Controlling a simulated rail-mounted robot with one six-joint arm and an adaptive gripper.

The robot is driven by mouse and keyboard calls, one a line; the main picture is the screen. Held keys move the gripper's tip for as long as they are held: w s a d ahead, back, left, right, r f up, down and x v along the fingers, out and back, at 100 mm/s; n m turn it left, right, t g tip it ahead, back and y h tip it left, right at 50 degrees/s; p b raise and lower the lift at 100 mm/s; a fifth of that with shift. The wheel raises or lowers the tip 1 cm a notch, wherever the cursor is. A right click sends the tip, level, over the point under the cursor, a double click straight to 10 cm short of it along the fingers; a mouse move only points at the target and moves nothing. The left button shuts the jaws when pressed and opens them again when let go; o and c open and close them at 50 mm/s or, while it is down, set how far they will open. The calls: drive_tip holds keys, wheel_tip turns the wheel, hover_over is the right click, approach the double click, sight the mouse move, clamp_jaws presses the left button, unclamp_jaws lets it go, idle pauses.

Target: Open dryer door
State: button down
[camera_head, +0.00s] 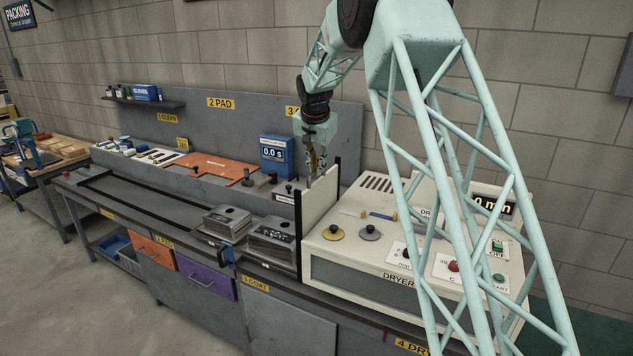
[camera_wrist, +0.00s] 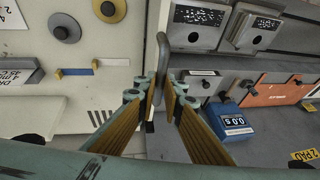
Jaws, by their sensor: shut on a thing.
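The dryer (camera_head: 335,247) is a cream box at the right of the head view, with knobs and buttons on its sloped top. Its door (camera_head: 320,205) is a pale upright panel at the dryer's left end, between dark posts, and rises above the dryer's top. In the wrist view the door (camera_wrist: 154,25) shows nearly edge-on. My gripper (camera_head: 314,172) is at the door's top edge. In the wrist view my gripper (camera_wrist: 162,90) is shut on the grey door handle (camera_wrist: 162,50), whose bar lies between the fingertips. The dryer's inside is hidden.
Two grey metal blocks (camera_head: 227,219) (camera_head: 271,238) sit on the rail left of the door. The rail (camera_head: 150,203) beyond the blocks looks clear.

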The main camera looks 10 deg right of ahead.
drive_tip(key=shift+r, duration=0.95)
drive_tip(key=c, duration=2.7)
unclamp_jaws()
drive_tip(key=shift+v, duration=6)
